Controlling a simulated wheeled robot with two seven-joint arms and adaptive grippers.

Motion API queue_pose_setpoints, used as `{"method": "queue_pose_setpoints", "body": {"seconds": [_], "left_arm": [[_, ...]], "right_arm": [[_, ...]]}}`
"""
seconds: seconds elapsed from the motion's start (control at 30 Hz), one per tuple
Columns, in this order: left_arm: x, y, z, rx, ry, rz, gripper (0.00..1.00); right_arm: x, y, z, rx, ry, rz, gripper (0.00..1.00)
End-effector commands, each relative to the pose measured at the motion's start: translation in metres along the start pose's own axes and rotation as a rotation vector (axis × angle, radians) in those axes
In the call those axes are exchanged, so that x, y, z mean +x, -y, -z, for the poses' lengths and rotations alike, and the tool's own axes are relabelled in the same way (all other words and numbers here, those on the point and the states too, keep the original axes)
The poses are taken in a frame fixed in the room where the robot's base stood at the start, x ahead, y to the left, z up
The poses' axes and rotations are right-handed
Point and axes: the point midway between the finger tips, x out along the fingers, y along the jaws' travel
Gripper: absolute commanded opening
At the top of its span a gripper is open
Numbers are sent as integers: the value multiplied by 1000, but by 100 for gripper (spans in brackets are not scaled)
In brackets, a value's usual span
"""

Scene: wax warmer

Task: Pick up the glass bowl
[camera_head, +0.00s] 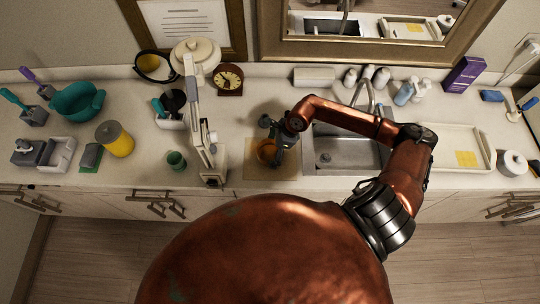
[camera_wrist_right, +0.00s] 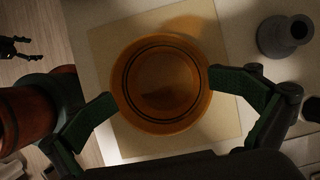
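The glass bowl (camera_wrist_right: 165,122) is amber with dark rings inside. It sits on a square tan mat (camera_wrist_right: 112,45); the bowl (camera_head: 266,152) also shows in the head view, partly behind my gripper. My right gripper (camera_wrist_right: 163,85) is open, with one finger on each side of the bowl near its rim. I cannot tell whether the fingers touch the glass. In the head view my right gripper (camera_head: 274,146) is over the bowl. A small dark claw at the left edge of the wrist view seems to be my left gripper (camera_wrist_right: 15,47); its opening is unclear.
A white jointed stand (camera_head: 200,140) rises left of the mat. The sink (camera_head: 345,154) lies to the right. A grey bottle-shaped item (camera_wrist_right: 285,36) stands near the bowl.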

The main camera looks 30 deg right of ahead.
Motion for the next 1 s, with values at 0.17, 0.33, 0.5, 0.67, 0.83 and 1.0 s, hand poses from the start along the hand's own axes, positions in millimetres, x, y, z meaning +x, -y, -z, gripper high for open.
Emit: {"method": "queue_pose_setpoints", "body": {"seconds": [0.17, 0.33, 0.5, 0.67, 0.83, 1.0], "left_arm": [[1, -2, -8, -1, 11, -2, 75], [1, -2, -8, -1, 11, -3, 75], [1, -3, -8, 0, 10, -3, 75], [5, -3, -8, 0, 10, -3, 75], [17, -4, -6, 0, 7, -3, 75], [24, -5, -7, 0, 7, -5, 75]], "right_arm": [[6, -5, 6, 3, -11, -10, 69], [6, -5, 6, 4, -10, -9, 63], [5, -4, 6, 4, -11, -9, 63], [-1, -4, 4, 4, -10, -8, 58], [-23, -2, -6, -1, -7, -4, 25], [-69, -19, 6, 0, -12, -2, 12]]}}
